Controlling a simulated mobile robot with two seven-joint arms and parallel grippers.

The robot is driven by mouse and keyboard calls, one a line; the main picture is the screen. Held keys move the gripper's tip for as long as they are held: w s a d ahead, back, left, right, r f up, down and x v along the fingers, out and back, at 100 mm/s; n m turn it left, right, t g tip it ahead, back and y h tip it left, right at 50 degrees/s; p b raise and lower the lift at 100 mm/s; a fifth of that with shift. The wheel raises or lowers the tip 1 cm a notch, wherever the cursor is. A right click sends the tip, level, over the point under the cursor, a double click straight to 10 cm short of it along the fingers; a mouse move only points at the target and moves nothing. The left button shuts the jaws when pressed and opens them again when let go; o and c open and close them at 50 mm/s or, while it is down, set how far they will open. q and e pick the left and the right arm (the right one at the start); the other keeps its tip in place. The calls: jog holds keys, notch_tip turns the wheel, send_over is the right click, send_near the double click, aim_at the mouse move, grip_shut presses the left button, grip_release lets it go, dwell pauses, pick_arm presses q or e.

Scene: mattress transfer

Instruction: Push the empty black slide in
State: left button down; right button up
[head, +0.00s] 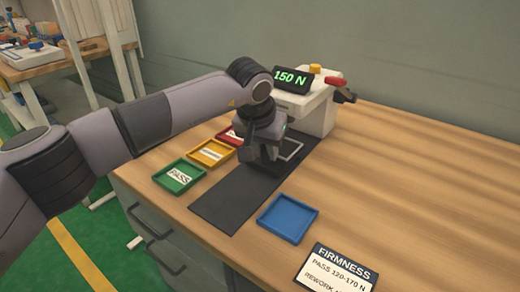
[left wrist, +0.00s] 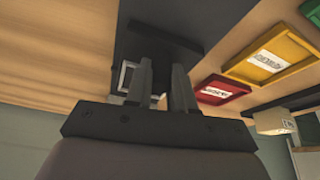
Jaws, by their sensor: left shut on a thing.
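The black slide (head: 291,149), with a pale-edged square frame, lies at the foot of the white tester (head: 312,108) in the head view. Part of its pale-edged frame (left wrist: 125,77) shows beside the fingers in the left wrist view. No item shows on the visible part. My left gripper (head: 262,157) points down at the slide's near end and is shut on it; its fingers (left wrist: 164,75) hide the exact grip spot. My right gripper is out of view.
A black strip (head: 226,205) runs from the tester toward the table's front edge. Green (head: 180,176), yellow (head: 211,153) and red (head: 226,137) trays stand left of it. A blue tray (head: 288,218) and a firmness sign (head: 336,270) are on the right. The tabletop's right side is clear.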

pick_arm(q)
jog(key=shift+w+d+r, duration=0.1)
jog(key=shift+w+d, duration=0.2)
jog(key=shift+w, duration=0.1)
jog(key=shift+r, duration=0.1)
jog(key=c, duration=1.3)
grip_release()
jog(key=o, duration=0.3)
jog(key=shift+w+d, duration=0.15)
jog(key=shift+o, duration=0.2)
jog(key=v, duration=0.7)
jog(key=shift+p, duration=0.3)
